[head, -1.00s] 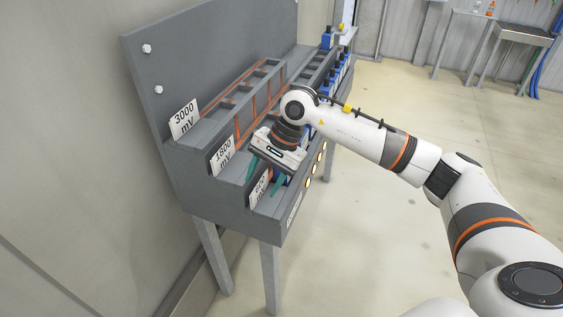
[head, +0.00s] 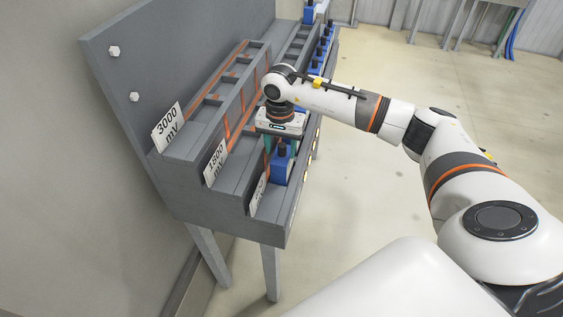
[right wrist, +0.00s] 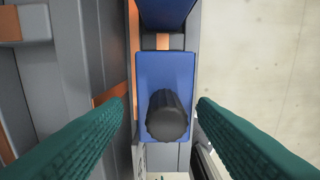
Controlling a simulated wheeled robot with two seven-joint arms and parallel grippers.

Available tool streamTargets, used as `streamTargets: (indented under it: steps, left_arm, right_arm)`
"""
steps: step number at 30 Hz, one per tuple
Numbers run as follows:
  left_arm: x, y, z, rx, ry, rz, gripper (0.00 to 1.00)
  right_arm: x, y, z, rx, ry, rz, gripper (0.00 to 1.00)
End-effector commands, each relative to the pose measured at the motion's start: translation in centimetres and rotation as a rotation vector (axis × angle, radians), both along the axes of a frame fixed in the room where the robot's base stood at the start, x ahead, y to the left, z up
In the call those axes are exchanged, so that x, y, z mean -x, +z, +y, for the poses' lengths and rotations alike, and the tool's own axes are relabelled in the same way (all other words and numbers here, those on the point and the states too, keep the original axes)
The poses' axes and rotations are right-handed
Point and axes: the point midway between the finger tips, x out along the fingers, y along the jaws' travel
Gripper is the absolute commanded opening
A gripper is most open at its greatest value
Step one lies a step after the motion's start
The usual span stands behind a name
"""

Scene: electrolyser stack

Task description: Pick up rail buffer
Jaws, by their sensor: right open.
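I take the rail buffer to be one of the blue blocks with a black knob, but I see no label naming it. One blue block (head: 281,167) stands on the lowest step of the grey rack, at its near end. In the right wrist view, a blue block (right wrist: 164,75) with a ribbed black knob stands upright between my fingers. My right gripper (right wrist: 162,106) is open, with one teal finger on each side of the block and gaps visible. In the head view, its body is above and behind the near block, and its fingers are partly hidden. My left gripper is out of view.
The stepped grey rack (head: 185,205) has orange strips and cards (head: 168,127) reading 3000 mV and 1800 mV. More blue blocks (head: 325,45) line its far end. Another blue block (right wrist: 166,12) is just beyond the one between my fingers.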

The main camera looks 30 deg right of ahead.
Motion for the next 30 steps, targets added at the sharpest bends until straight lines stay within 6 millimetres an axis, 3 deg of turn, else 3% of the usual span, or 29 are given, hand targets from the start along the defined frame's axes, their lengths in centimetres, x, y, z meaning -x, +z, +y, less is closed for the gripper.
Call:
streamTargets:
  steps: [3,7,12,18,27,30]
  left_arm:
    - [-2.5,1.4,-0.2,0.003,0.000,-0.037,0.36]
    - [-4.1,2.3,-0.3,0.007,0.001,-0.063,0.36]
    - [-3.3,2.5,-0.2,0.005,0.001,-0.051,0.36]
    - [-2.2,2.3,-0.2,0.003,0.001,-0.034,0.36]
    - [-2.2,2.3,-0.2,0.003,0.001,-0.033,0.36]
    - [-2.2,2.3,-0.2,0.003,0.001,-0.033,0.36]
  right_arm:
    - [0.1,-1.3,-0.3,-0.001,0.000,0.007,0.53]
    - [0.0,-3.4,-0.5,-0.002,0.000,0.006,0.53]
    - [0.0,-4.8,-0.6,-0.002,0.000,0.003,0.53]
    - [0.0,-4.9,-0.6,-0.001,0.000,0.001,0.53]
    - [0.0,-4.9,-0.6,-0.002,0.000,0.001,0.07]
    - [-0.1,-4.8,-0.6,-0.001,0.000,0.000,0.07]
